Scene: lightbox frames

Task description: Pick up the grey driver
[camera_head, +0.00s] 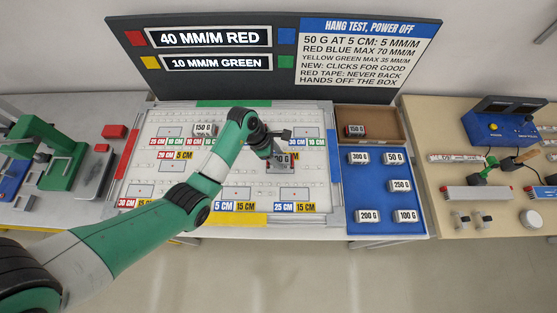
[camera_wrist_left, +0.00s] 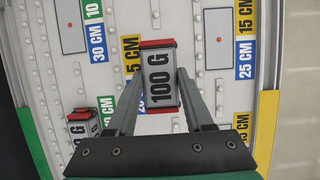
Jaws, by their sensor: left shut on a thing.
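My left gripper (camera_head: 277,143) is over the middle right of the white board. In the left wrist view, its fingers (camera_wrist_left: 160,95) are shut on a grey block with red ends marked 100 G (camera_wrist_left: 160,75). The block also shows in the head view (camera_head: 280,162), partly covered by the gripper. I cannot pick out a grey driver with certainty. A small dark-handled tool (camera_head: 520,158) lies on the right-hand table, too small to identify. My right gripper is not in view.
The white board (camera_head: 225,172) has coloured CM labels and another weight (camera_head: 203,129). A blue tray (camera_head: 373,188) holds several weights. A brown tray (camera_head: 378,123) holds a 150 G weight. A blue box (camera_head: 498,127) and a green tool (camera_head: 484,172) are on the right table. A green machine (camera_head: 55,150) stands left.

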